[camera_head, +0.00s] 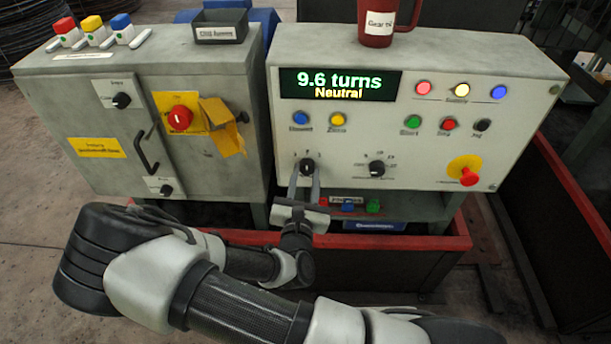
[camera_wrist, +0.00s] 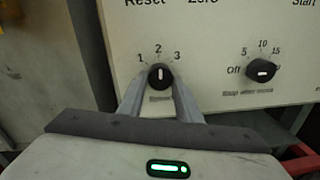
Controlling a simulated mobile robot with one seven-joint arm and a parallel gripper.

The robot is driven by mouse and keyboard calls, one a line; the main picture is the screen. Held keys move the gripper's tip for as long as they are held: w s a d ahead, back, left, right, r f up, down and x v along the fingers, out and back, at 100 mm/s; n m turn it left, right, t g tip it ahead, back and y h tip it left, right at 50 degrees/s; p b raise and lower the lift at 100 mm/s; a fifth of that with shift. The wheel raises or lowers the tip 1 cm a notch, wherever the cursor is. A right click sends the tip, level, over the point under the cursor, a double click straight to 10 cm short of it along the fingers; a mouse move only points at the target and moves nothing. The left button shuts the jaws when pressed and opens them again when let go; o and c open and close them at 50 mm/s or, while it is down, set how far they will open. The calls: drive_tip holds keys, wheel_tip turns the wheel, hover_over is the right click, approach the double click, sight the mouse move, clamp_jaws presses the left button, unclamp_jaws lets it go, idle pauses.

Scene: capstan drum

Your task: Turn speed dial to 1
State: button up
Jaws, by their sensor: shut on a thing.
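The speed dial (camera_head: 307,165) is a small black knob on the light front panel of the right console, below the blue and yellow buttons. In the wrist view the speed dial (camera_wrist: 160,75) has the marks 1, 2 and 3 around its top. Its white pointer line stands about upright, towards 2. My gripper (camera_head: 306,175) comes from below, and its two fingers are closed on the dial's left and right sides. In the wrist view my gripper (camera_wrist: 159,87) shows the same hold. The label under the dial is too blurred to read.
A second black dial (camera_head: 376,168), marked Off, 5, 10, 15, sits to the right. A red emergency button (camera_head: 468,176) is at lower right. A grey cabinet (camera_head: 92,125) stands left; a red-rimmed barrier (camera_head: 420,243) lies below.

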drive_tip(key=shift+d+r+p, duration=0.1)
drive_tip(key=shift+p, duration=0.2)
drive_tip(key=shift+r+n+p, duration=0.1)
drive_tip(key=shift+n+p, duration=0.9)
drive_tip(key=shift+p, duration=0.05)
drive_tip(key=shift+n+p, duration=0.8)
drive_tip(key=shift+n, duration=0.1)
drive_tip(key=n+p, duration=0.1)
drive_tip(key=n, duration=0.1)
drive_tip(key=n+p, duration=0.2)
drive_tip(key=n, duration=0.1)
drive_tip(key=shift+d+f+t, duration=0.1)
drive_tip(key=shift+f+t, duration=0.1)
drive_tip(key=shift+t, duration=0.1)
drive_tip(key=shift+n, duration=0.3)
drive_tip(key=o, duration=1)
drive_tip(key=shift+o, duration=0.2)
